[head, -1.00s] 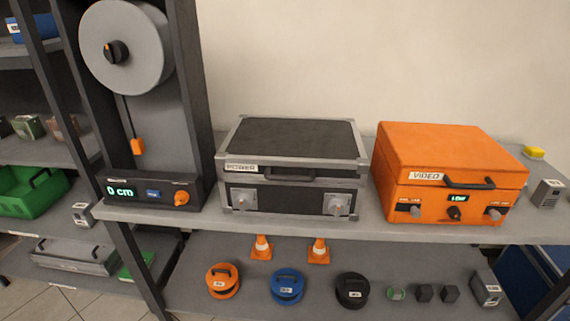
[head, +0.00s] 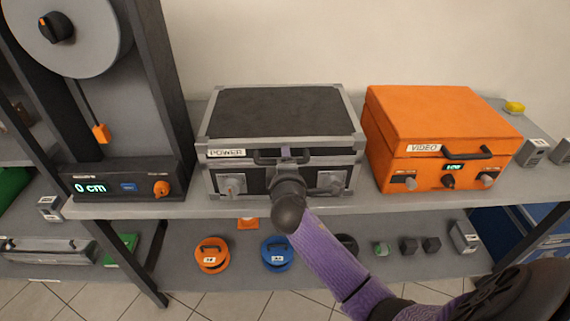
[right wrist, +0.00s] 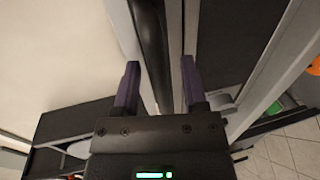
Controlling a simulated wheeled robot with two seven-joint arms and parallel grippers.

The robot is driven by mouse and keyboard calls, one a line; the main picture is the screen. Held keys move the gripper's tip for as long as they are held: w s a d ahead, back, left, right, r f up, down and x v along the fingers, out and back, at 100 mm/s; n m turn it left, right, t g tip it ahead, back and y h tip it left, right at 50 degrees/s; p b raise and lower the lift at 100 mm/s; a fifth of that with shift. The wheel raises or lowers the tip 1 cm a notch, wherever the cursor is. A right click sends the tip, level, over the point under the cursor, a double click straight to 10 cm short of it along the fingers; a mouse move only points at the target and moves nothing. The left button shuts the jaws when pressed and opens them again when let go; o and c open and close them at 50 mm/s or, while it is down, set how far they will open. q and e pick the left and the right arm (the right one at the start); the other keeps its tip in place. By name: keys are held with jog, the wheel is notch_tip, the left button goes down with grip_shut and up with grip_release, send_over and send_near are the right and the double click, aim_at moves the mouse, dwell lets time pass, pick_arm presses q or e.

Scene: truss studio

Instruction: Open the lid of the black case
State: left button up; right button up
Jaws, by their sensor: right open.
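The black case (head: 278,112) with grey metal edges and a POWER label stands on the shelf top with its lid shut. Its front handle (head: 265,158) is on the lid's front, between two grey latches, the left latch (head: 232,184) and the right latch (head: 331,181). My right gripper (head: 287,154) is in front of the case at the handle. In the right wrist view the gripper (right wrist: 159,68) is open, with its purple fingers on either side of the dark handle bar (right wrist: 151,40). Contact with the bar is not clear. My left gripper is not in view.
An orange VIDEO case (head: 435,118) stands close to the right. A cable reel unit (head: 125,188) reading 0 cm is close to the left. The lower shelf holds an orange reel (head: 212,254), a blue reel (head: 277,252) and small blocks.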

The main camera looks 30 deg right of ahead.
jog(key=shift+w+d, duration=0.15)
jog(key=shift+w, duration=0.05)
jog(key=shift+c, duration=0.2)
grip_shut()
dwell(1.2)
